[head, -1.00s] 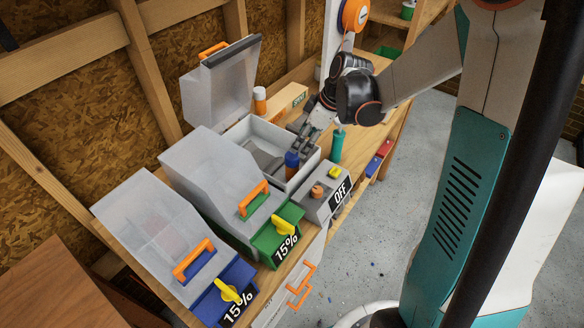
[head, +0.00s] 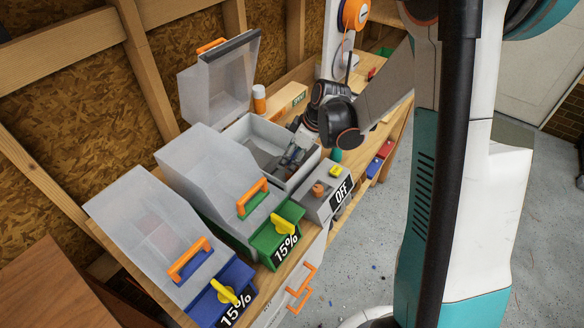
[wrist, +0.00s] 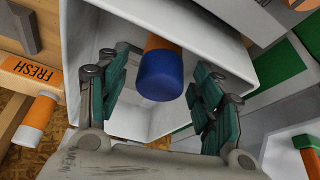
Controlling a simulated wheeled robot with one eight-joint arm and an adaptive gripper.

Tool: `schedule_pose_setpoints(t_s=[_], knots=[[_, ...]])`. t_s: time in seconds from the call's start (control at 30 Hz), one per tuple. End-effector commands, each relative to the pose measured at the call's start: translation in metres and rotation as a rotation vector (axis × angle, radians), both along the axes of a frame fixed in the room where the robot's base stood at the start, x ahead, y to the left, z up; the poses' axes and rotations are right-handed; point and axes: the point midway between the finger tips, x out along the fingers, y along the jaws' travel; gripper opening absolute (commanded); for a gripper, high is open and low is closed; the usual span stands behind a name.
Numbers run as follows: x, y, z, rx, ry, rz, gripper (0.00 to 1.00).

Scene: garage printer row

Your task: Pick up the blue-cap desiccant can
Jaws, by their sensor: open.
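The blue-cap desiccant can (wrist: 161,72) shows in the wrist view, with a blue cap and an orange body. Its cap faces the camera, and it is inside or at the rim of the open grey-white bin (wrist: 100,20). My gripper (wrist: 163,75) is open, with one teal-padded finger on each side of the can and gaps visible. In the head view my gripper (head: 293,156) is over the open bin (head: 243,128), and my arm and fingers hide most of the can.
The bin's clear lid (head: 217,85) stands raised behind it. Closed bins with green (head: 277,240) and blue fronts and an OFF box (head: 322,200) stand in front.

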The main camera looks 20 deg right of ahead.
Motion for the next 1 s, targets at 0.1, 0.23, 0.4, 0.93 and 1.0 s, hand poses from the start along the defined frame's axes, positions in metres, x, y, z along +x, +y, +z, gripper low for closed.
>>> schedule_pose_setpoints(t_s=[0.1, 0.23, 0.4, 0.93, 1.0], knots=[[0.000, 0.000, 0.000, 0.000, 0.000, 0.000, 0.44], [0.000, 0.000, 0.001, 0.000, 0.000, 0.000, 0.15], [0.000, 0.000, 0.001, 0.000, 0.000, 0.000, 0.00], [0.000, 0.000, 0.037, 0.000, 0.000, 0.000, 0.00], [0.000, 0.000, 0.054, 0.000, 0.000, 0.000, 0.00]])
